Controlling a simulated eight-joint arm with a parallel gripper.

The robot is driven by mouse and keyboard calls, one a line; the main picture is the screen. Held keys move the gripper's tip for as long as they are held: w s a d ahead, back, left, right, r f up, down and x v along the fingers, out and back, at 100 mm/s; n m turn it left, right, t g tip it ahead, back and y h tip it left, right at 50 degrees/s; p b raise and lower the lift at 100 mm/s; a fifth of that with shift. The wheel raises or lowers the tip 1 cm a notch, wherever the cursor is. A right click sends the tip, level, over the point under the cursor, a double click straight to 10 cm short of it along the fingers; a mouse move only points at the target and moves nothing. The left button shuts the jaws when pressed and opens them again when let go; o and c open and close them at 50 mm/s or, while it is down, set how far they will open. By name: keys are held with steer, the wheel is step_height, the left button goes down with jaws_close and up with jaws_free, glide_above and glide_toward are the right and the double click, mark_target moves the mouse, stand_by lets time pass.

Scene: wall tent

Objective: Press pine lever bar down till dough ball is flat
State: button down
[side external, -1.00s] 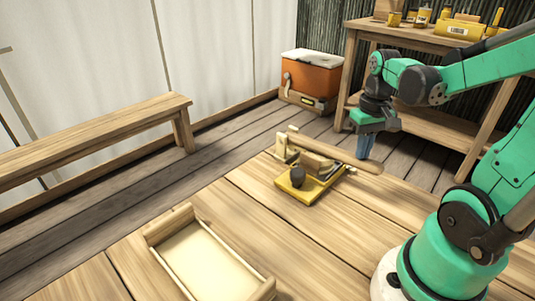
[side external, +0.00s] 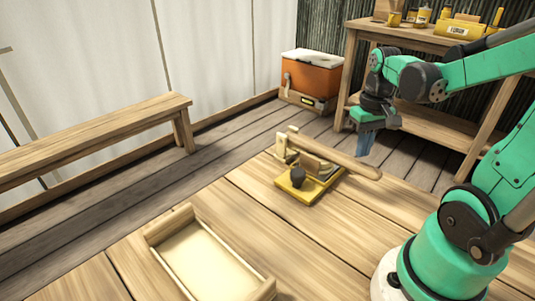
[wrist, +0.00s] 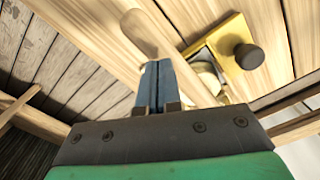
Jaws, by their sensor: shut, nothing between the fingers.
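The pine lever bar (side external: 345,158) slopes down to the right from its post (side external: 283,146) over a small yellow-based press (side external: 312,190). In the wrist view the bar (wrist: 145,32) runs diagonally past my fingertips. A dark round knob (side external: 297,176) stands at the front of the press. A pale rounded shape (wrist: 205,78) shows under the press in the wrist view and may be the dough; it is mostly hidden. My gripper (side external: 362,152) has blue fingers closed together, pointing down at the bar near its free end. Whether they touch it is unclear.
An open wooden tray (side external: 205,262) lies on the plank table at the front. A bench (side external: 95,138) stands at the left, an orange cooler (side external: 312,75) behind, and a shelf table (side external: 430,40) at the back right. The table around the press is clear.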

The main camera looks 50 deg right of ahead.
step_height(320, 180, up, 8)
stand_by(0.7)
steer(key=w+a+f+n+t, duration=0.2)
steer(key=w+a+n+t, duration=0.1)
steer(key=a, duration=0.4)
steer(key=w+a+f+n+t, duration=0.2)
steer(key=w+a+n+t, duration=0.1)
steer(key=a, duration=0.5)
steer(key=shift+t, duration=0.6)
